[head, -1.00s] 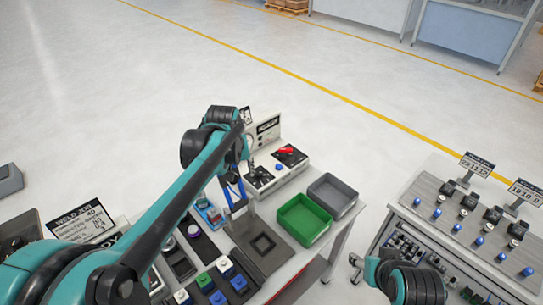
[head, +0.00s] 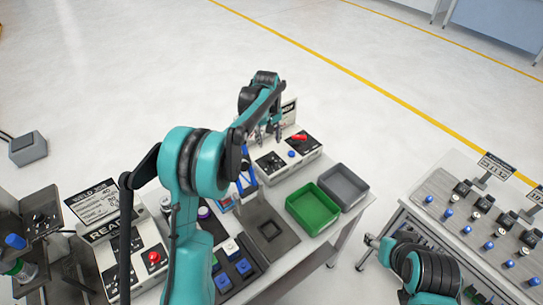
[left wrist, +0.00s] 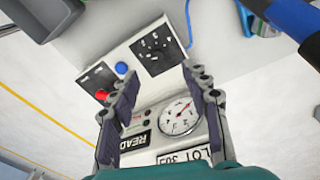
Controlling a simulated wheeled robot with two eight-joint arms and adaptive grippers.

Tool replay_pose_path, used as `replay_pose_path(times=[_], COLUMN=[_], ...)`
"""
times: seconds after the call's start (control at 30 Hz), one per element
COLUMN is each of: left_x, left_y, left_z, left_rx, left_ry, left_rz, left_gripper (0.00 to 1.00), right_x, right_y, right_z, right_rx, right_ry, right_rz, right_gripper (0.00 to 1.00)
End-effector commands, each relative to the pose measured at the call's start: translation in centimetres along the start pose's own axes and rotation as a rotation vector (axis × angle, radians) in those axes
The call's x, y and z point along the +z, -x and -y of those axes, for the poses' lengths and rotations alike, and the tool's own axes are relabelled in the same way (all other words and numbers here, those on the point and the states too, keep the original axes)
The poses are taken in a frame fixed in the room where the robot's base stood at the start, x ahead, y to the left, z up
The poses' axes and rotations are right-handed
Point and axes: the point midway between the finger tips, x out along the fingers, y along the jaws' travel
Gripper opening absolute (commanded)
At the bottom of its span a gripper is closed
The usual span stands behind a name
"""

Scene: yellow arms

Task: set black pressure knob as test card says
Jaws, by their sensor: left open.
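A white tester box (head: 312,153) with two black panels stands on the bench. In the left wrist view it also shows (left wrist: 136,64), with a red knob (left wrist: 101,95), a blue button (left wrist: 121,68) and a round gauge (left wrist: 180,116). The black pressure knob appears to be on the black dial panel (left wrist: 156,47); its pointer is too small to read.
A green tray (head: 313,209) and a grey tray (head: 344,187) stand beside the tester. A grey plate with a square recess (head: 270,231) lies nearer. A weld job panel (head: 97,207) is at left. Another bench with blue knobs (head: 448,214) is at right.

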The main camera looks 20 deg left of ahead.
Motion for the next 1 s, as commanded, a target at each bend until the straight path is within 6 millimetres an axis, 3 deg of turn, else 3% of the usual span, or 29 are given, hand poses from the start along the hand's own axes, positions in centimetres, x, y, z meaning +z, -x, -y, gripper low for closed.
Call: replay_pose_path(times=[0.2, 0.47, 0.8, 1.0], left_x=[-2.6, -3.0, -2.5, -2.4], left_y=[-5.4, -8.1, -13.4, -15.0], left_z=[-1.1, -1.2, -0.9, -0.8], left_rx=[-0.041, -0.058, -0.057, -0.057], left_ry=[0.085, 0.115, 0.114, 0.114], left_rz=[0.064, 0.086, 0.085, 0.085], left_gripper=[0.47, 0.47, 0.47, 0.47], right_x=[-0.5, -0.5, -0.2, -0.2], right_y=[0.7, 0.7, 0.3, 0.3], right_z=[0.0, 0.0, 0.0, 0.0], right_rx=[0.000, 0.000, 0.000, 0.000], right_ry=[0.000, 0.000, 0.000, 0.000], right_rz=[0.000, 0.000, 0.000, 0.000], right_gripper=[0.54, 0.54, 0.54, 0.54])
